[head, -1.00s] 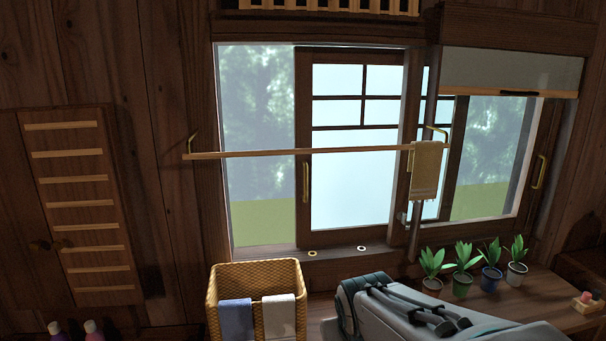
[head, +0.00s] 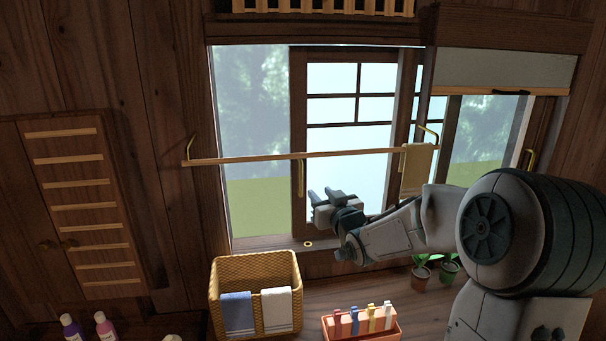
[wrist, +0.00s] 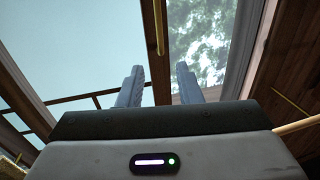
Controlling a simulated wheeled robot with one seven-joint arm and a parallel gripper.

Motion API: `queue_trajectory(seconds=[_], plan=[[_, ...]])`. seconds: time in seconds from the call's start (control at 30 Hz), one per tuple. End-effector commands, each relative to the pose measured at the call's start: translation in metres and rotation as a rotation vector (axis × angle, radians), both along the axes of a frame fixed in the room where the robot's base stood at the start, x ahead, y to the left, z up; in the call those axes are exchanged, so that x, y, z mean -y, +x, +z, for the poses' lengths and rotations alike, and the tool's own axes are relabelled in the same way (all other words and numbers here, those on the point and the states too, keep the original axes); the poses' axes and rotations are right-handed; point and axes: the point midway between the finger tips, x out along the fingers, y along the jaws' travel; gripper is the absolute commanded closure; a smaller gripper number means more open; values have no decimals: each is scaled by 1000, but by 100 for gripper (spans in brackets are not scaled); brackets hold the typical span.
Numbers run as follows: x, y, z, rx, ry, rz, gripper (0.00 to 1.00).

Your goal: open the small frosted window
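The small frosted window (head: 345,137) is a dark wood sash with pale panes and crossbars. It stands right of a gap that shows trees and grass. A brass vertical handle (head: 301,178) is on its left stile. My gripper (head: 318,196) is in front of the sash's lower part, just right of the handle. In the wrist view my gripper (wrist: 158,84) has its two blue-grey fingers apart with nothing between them. The handle (wrist: 160,28) shows above the fingertips there, apart from them. A brass handle (head: 531,160) on the right sash is partly hidden by my arm.
A wooden rail (head: 265,159) with a hanging towel (head: 416,170) crosses in front of the window. A wicker basket (head: 254,268) with two cloths stands below. An orange box (head: 362,330) and potted plants (head: 447,269) are on the counter.

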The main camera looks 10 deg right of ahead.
Motion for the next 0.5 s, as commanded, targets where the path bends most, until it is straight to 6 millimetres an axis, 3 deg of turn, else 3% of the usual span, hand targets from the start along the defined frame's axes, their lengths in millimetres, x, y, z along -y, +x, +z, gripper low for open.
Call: queue_trajectory(seconds=[0.5], plan=[[-17, 77, 0, -5, 4, 1, 68]])
